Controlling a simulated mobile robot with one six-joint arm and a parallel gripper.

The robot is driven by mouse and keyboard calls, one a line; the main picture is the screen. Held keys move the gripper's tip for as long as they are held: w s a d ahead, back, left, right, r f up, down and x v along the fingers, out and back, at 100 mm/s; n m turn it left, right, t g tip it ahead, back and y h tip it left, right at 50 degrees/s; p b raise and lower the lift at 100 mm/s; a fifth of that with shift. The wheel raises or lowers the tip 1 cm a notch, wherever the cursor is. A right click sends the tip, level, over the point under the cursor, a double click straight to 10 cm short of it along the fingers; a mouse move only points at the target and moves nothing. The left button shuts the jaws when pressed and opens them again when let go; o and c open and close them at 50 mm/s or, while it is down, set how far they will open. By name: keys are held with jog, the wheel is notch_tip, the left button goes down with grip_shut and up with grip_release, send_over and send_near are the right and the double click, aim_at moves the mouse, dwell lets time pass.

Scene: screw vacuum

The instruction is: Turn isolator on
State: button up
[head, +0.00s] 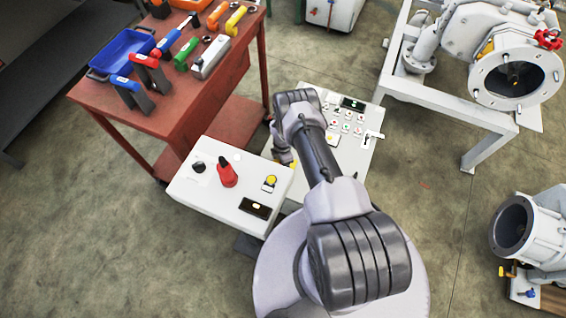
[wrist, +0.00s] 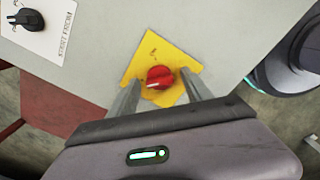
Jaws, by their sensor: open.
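In the wrist view, the isolator is a round red knob (wrist: 160,77) with a pale pointer mark, on a yellow diamond-shaped plate (wrist: 140,65) fixed to a light grey panel (wrist: 210,35). My gripper (wrist: 161,84) is open, with one finger on each side of the knob. I cannot tell whether the fingers touch it. Small marks on the plate are too blurred to read. In the head view, my arm reaches over the control cabinet, and my gripper and the isolator are not clearly visible.
A black rotary switch (wrist: 25,19) on a white label sits left of the isolator. A white control box (head: 215,195) and a button panel (head: 350,150) stand near my arm. A red tool trolley (head: 120,110) is at the left, and a white pipe frame (head: 450,107) at the right.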

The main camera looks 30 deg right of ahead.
grip_shut()
jog(key=shift+f, duration=0.1)
jog(key=m+b, duration=0.2)
jog(key=m, duration=0.1)
jog(key=shift+f+b, duration=0.1)
jog(key=shift+b, duration=0.25)
jog(key=m+b, duration=0.3)
jog(key=m, duration=0.2)
jog(key=shift+m, duration=0.4)
jog(key=m+b, duration=0.2)
jog(key=m, duration=0.2)
jog(key=m+b, duration=0.2)
jog(key=m, duration=0.3)
jog(key=shift+r, duration=0.2)
